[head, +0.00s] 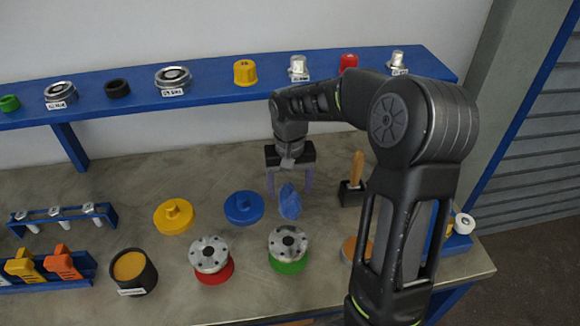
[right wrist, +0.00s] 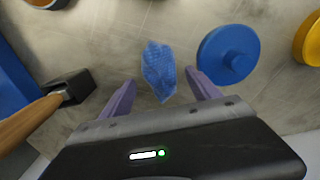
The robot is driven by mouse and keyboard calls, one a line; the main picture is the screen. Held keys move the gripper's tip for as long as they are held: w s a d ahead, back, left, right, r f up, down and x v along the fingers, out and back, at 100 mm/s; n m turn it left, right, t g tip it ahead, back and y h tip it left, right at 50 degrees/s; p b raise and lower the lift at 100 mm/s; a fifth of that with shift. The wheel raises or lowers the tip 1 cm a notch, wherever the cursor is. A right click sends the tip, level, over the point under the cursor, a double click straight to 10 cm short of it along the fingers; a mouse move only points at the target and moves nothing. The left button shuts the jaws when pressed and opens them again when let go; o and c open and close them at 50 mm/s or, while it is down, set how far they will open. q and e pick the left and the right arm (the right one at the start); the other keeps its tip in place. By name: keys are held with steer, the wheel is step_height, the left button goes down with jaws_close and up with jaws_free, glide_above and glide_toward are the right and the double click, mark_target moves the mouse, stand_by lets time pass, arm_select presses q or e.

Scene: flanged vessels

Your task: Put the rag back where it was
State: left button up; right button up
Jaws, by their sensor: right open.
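The blue rag (head: 289,202) lies crumpled on the grey table, just right of the blue round lid. It also shows in the right wrist view (right wrist: 159,70), between and beyond the fingertips. My right gripper (head: 291,190) is open and empty, with its purple fingers pointing down behind the rag. In the right wrist view my gripper (right wrist: 160,84) has its fingers spread on either side of the rag's near end, not closed on it. Whether the fingers touch the rag cannot be told. My left gripper is not in view.
The blue lid (head: 243,207) and yellow lid (head: 173,216) lie left of the rag. A wooden-handled tool in a black holder (head: 351,193) stands to the right. Flanged vessels with red (head: 211,258) and green (head: 288,250) bases stand in front. A blue shelf (head: 205,84) runs behind.

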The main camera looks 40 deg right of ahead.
mark_target(290, 197)
step_height(290, 197, up, 9)
steer(key=shift+b, duration=0.45)
steer(key=shift+f, duration=0.1)
stand_by(1.8)
